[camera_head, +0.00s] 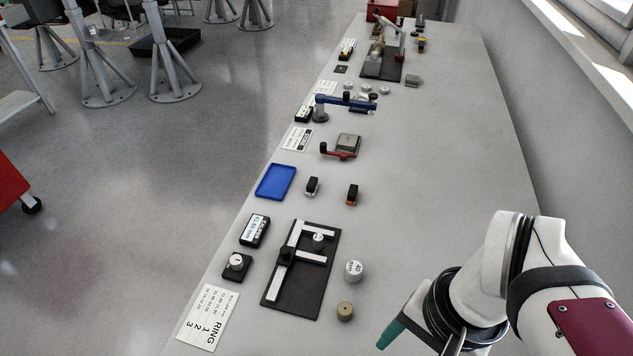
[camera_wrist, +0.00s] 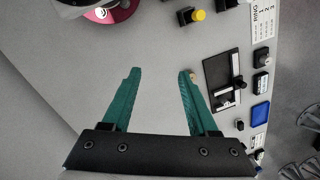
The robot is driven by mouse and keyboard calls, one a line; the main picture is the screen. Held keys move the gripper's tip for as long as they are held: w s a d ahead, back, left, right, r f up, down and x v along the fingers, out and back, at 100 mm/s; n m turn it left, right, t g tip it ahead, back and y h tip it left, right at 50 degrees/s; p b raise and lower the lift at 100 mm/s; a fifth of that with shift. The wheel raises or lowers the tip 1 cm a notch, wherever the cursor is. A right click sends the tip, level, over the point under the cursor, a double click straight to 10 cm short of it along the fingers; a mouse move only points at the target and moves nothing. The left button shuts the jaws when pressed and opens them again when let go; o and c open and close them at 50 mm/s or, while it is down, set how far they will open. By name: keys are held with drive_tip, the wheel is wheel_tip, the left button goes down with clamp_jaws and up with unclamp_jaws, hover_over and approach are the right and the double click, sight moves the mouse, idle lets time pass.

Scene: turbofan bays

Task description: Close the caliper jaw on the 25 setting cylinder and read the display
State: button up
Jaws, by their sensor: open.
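The caliper (camera_head: 285,257) lies on a dark base plate (camera_head: 300,300), with two pale jaws reaching right from a pale beam. A small silver cylinder (camera_head: 318,241) stands between the jaws; its label is too small to read. The near jaw looks slightly apart from it. The display (camera_head: 254,230) left of the plate shows digits I cannot read surely. My gripper (camera_head: 392,333) is at the lower right, right of the plate, with one green finger showing. In the wrist view my gripper (camera_wrist: 160,72) is open and empty, and the caliper plate (camera_wrist: 222,80) is right of the fingers.
A silver cylinder marked 40 (camera_head: 354,271) and a brass cylinder (camera_head: 345,311) stand right of the plate. A knobbed dark block (camera_head: 236,265), a printed card (camera_head: 208,316) and a blue tray (camera_head: 276,182) line the left side. The bench's right side is clear.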

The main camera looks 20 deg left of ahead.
drive_tip(key=w+a+r, duration=0.2)
drive_tip(key=w+a, duration=0.1)
drive_tip(key=w, duration=0.4)
drive_tip(key=n+h, duration=0.2)
drive_tip(key=n, duration=0.1)
hover_over(285, 249)
wheel_tip(285, 249, down, 7)
wheel_tip(285, 249, down, 14)
drive_tip(key=shift+s+r, duration=0.1)
drive_tip(key=shift+f, duration=0.5)
clamp_jaws()
